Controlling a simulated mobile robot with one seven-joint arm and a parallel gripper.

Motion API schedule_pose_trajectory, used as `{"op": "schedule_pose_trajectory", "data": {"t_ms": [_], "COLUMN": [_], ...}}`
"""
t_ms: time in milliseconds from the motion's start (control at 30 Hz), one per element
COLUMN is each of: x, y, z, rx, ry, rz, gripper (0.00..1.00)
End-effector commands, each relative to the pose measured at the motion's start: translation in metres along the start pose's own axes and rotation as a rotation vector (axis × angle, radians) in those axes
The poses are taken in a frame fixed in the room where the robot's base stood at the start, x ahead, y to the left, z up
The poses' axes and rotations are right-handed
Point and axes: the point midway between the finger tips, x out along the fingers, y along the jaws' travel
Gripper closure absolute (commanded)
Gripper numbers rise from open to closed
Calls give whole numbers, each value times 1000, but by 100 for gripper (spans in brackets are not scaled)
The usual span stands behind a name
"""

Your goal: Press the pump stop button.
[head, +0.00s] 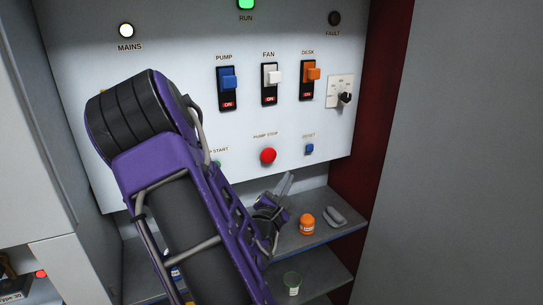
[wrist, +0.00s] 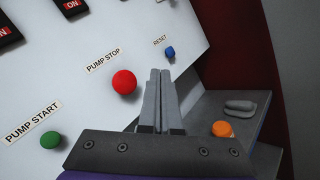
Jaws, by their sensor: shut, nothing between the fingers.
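The red pump stop button (head: 268,156) sits on the white panel under its PUMP STOP label, left of the small blue reset button (head: 309,149). In the wrist view the red button (wrist: 124,82) is just left of my gripper (wrist: 160,74). The gripper's two grey fingers are together with nothing between them. In the head view my gripper (head: 287,183) is below and right of the red button, and the button is uncovered. I see no contact between them. The green pump start button (wrist: 50,140) is at lower left in the wrist view; my arm mostly hides it in the head view.
Above are the pump (head: 228,80), fan (head: 271,76) and desk (head: 311,73) switches and a rotary knob (head: 346,97). Below the panel, a shelf holds an orange jar (head: 307,223) and a grey object (head: 336,216). A dark red side wall (head: 382,90) bounds the right.

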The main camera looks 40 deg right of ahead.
Motion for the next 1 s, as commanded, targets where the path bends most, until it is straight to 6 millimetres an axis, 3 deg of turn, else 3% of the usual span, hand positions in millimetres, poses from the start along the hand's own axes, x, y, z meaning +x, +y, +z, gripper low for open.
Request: {"op": "schedule_pose_trajectory", "data": {"t_ms": [367,1000], "x": [4,57], "y": [3,42], "z": [-3,-41], "rx": [3,2], "ry": [-1,-1], "rz": [0,0], "gripper": [100,100]}}
